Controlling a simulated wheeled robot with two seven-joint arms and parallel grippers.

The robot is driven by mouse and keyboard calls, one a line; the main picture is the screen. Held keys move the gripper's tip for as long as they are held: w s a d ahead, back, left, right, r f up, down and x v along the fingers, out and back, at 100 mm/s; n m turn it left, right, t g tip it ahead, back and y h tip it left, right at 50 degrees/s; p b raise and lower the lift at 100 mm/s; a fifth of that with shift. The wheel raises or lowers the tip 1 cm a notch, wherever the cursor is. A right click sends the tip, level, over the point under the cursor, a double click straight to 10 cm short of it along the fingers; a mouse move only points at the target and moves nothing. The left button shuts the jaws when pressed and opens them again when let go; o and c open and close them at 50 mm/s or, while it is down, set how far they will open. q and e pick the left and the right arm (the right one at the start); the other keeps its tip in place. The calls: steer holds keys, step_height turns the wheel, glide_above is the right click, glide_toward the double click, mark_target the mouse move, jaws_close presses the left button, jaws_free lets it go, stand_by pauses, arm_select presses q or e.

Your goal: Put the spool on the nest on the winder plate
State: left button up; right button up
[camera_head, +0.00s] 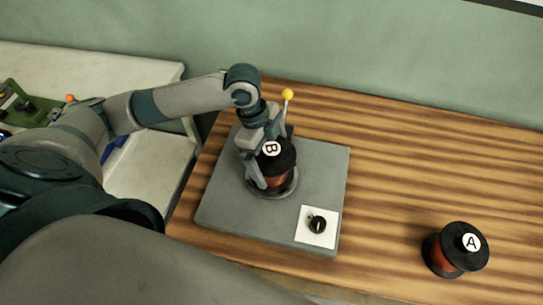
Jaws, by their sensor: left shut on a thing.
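A spool labelled B (279,155), black with a copper-red winding, stands upright on the grey winder plate (225,205). My left gripper (267,165) is shut on it, with a finger on its near left side. A round dark grey ring (272,192), which looks like the nest, shows under the spool; I cannot tell whether the spool is fully seated. A second spool labelled A (455,249) stands on the wooden table at the lower right. My right gripper is not in view.
The wooden table (420,170) is clear between the plate and spool A. A white card with a black knob (317,225) is on the plate's near right corner. A yellow-tipped lever (288,95) rises behind the spool. A pale bench (140,165) stands at left.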

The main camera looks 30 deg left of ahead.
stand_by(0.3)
arm_select(q)
steer(key=o, duration=1.4)
steer(key=shift+f, duration=0.15)
steer(key=shift+o, duration=0.2)
steer(key=shift+a+r, duration=0.15)
steer(key=shift+r, duration=0.4)
steer(key=b+v, duration=0.2)
steer(key=v, duration=0.8)
steer(key=shift+w+r+b, duration=0.1)
steer(key=shift+b, duration=0.3)
steer(key=shift+r, duration=0.45)
